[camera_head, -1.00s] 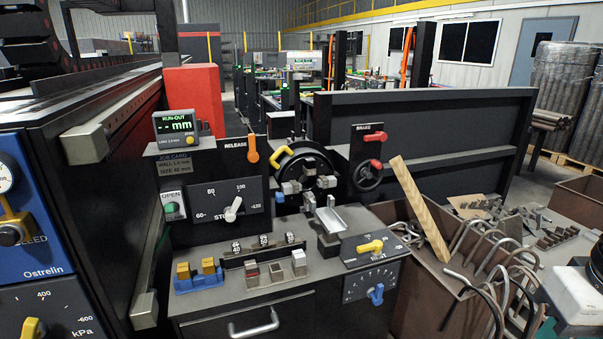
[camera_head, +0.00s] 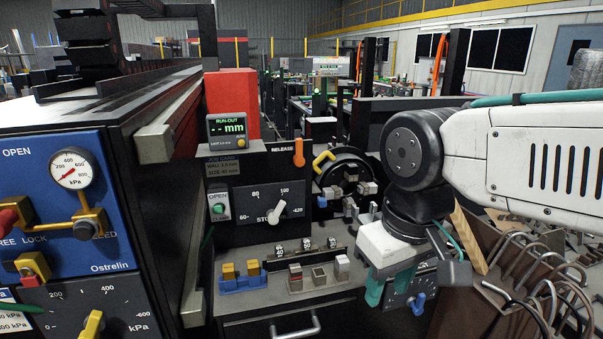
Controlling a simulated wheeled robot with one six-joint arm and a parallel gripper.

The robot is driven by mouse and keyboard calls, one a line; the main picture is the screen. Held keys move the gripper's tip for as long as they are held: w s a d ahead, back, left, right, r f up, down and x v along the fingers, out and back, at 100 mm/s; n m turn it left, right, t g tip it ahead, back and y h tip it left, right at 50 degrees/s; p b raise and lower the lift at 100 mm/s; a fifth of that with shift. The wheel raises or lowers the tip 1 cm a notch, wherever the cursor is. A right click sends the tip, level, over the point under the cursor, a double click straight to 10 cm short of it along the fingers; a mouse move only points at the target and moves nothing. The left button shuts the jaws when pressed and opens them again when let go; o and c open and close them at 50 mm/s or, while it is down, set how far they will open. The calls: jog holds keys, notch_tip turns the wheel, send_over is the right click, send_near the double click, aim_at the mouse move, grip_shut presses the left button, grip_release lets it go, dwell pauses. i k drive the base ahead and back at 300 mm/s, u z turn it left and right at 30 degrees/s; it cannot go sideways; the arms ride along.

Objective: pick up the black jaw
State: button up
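Three small jaw blocks stand in a row on the bench top. The middle one, a dark jaw (camera_head: 319,276), looks the nearest to black; its details are too small to tell. A brownish-grey jaw (camera_head: 295,277) stands to its left and a paler jaw (camera_head: 342,267) to its right. My gripper (camera_head: 389,285) has teal fingers pointing down, spread apart with nothing seen between them. It hangs to the right of the jaw row, in front of the lever-and-dial panel, and is apart from the jaws.
A blue holder (camera_head: 243,281) with two yellow blocks stands left of the jaws. A dark rail (camera_head: 300,254) with small numbered blocks lies behind them. The chuck (camera_head: 345,175) is further back. A drawer handle (camera_head: 290,328) sticks out in front. A bin of bent tubes (camera_head: 530,275) is at right.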

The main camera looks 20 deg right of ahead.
aim_at(352, 168)
jog(key=u, duration=0.25)
jog(key=i, duration=1.15)
jog(key=z, duration=0.45)
